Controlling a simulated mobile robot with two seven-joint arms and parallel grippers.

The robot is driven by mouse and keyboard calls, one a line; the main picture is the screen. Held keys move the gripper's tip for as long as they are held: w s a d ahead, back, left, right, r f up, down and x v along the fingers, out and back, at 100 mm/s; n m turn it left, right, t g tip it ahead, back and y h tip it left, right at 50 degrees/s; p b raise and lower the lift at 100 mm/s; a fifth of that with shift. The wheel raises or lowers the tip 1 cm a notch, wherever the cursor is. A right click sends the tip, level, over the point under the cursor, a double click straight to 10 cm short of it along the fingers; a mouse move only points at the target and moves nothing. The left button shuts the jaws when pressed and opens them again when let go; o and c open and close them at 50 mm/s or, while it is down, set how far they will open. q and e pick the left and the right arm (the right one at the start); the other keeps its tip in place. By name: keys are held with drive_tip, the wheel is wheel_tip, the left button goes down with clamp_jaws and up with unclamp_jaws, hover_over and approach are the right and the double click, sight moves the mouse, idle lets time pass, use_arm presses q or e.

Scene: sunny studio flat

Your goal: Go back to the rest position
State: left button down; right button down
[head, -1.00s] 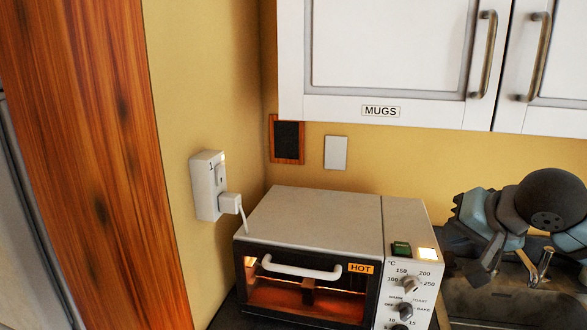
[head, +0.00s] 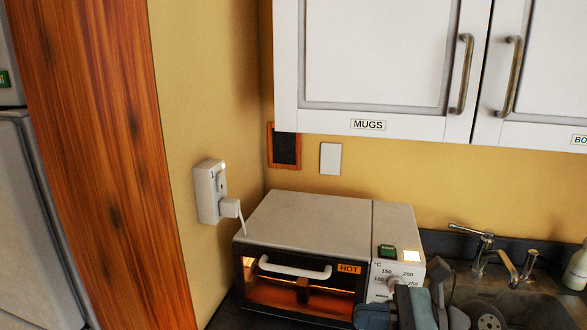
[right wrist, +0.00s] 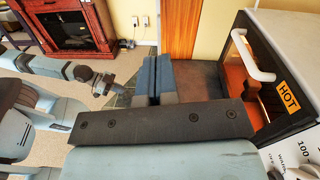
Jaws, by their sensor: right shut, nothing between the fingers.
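My right gripper (head: 408,308) is low in the head view, in front of the control panel of the toaster oven (head: 310,219), and covers its lower knobs. In the right wrist view its two blue-grey fingers (right wrist: 155,80) are together, with nothing between them. The oven (right wrist: 232,90) is to their right there, apart from them. Pale blue arm parts, which look like my left arm, come in from the left in that view. A small dark end piece (right wrist: 103,85) shows there, too unclear to tell its jaws. No left gripper shows in the head view.
The oven glows inside, with its door shut and a HOT label (head: 349,269). A plugged-in wall socket (head: 209,191) is left of it. A tap (head: 480,250) and sink are at right. The MUGS cupboard (head: 375,60) hangs above. A fireplace (right wrist: 72,25) stands far off.

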drive_tip(key=d+f+m+t+h+p, duration=0.1)
drive_tip(key=d+f+m+t+h, duration=0.25)
drive_tip(key=m, duration=0.85)
drive_tip(key=f+m+t+h+p, duration=0.15)
drive_tip(key=f+m+t, duration=0.4)
drive_tip(key=m, duration=0.55)
drive_tip(key=d+f+m+t+h+p, duration=0.1)
drive_tip(key=d+f+m+t+h, duration=0.25)
drive_tip(key=m, duration=0.85)
drive_tip(key=s+f+m+g+h+p, duration=0.1)
drive_tip(key=s+f+m+g+h, duration=0.1)
drive_tip(key=s+f+m, duration=0.5)
drive_tip(key=s+d+f+m+g+h, duration=0.1)
drive_tip(key=s+f+m+g+h, duration=0.2)
drive_tip(key=s+f+m, duration=0.4)
wheel_tip(320, 180, down, 6)
drive_tip(key=shift+s+d+r+m+h+p, duration=0.15)
drive_tip(key=shift+s+m+h+p, duration=0.15)
drive_tip(key=shift+m+h, duration=0.5)
